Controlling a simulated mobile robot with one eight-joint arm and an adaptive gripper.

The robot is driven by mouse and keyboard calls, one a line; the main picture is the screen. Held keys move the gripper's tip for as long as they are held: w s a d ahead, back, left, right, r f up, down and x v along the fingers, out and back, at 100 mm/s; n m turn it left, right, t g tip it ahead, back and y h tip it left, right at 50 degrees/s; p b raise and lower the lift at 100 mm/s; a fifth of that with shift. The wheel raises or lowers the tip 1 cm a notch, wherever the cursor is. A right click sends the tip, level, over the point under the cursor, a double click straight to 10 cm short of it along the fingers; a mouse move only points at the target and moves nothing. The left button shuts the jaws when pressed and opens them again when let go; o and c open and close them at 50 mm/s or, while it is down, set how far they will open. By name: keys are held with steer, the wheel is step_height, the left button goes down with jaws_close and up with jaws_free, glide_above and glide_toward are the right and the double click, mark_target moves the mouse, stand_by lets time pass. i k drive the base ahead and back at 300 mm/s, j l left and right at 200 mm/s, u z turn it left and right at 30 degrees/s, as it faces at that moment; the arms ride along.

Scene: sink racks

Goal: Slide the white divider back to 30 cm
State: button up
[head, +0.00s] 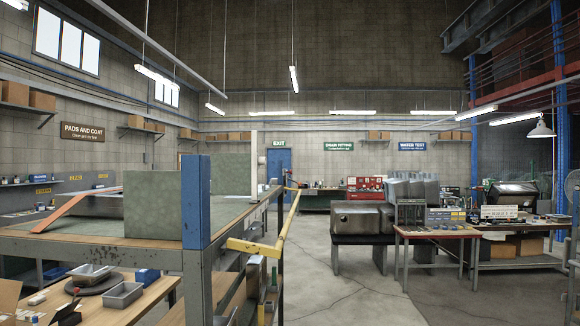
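A thin white upright panel (254,166), which looks like the white divider, stands on the far part of the long workbench (95,252) at left of centre. It is seen nearly edge-on, and its foot is partly hidden by the bench's contents. No 30 cm mark or scale can be read from here. My gripper is not in view.
A blue post (196,201) and a grey-green panel (153,206) stand at the bench's near corner. A yellow rail (277,236) sticks out along its right side. The concrete floor (335,290) is clear right of it, before a brown table (437,234).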

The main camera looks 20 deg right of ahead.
mark_target(233, 174)
steer(key=i+l, duration=0.65)
steer(key=i, duration=0.15)
